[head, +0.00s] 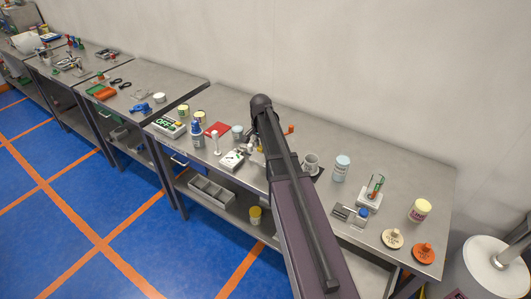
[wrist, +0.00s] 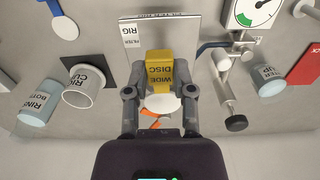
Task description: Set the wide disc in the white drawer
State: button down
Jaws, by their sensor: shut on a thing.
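A yellow block labelled WIDE DISC (wrist: 159,70) sits between the fingers of my gripper (wrist: 160,85) in the wrist view, its label upside down. My gripper is shut on it. A white round part and a bit of orange show just below the block; I cannot tell whether they belong to it. In the head view my own arm hides the gripper and most of what it holds. I cannot make out a white drawer for certain in either view.
A FILTER RIG plate (wrist: 160,32) lies close beyond the block. A grey cup (wrist: 82,88), a RINSE bottle (wrist: 40,102) and a dial gauge (wrist: 253,12) stand near. An orange disc (head: 424,253) and a cream disc (head: 392,239) lie at the bench's right end.

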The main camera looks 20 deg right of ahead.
aim_at(350, 266)
jog(key=u, duration=0.15)
jog(key=k, duration=1.25)
jog(key=z, duration=0.4)
jog(key=k, duration=0.45)
jog(key=z, duration=0.45)
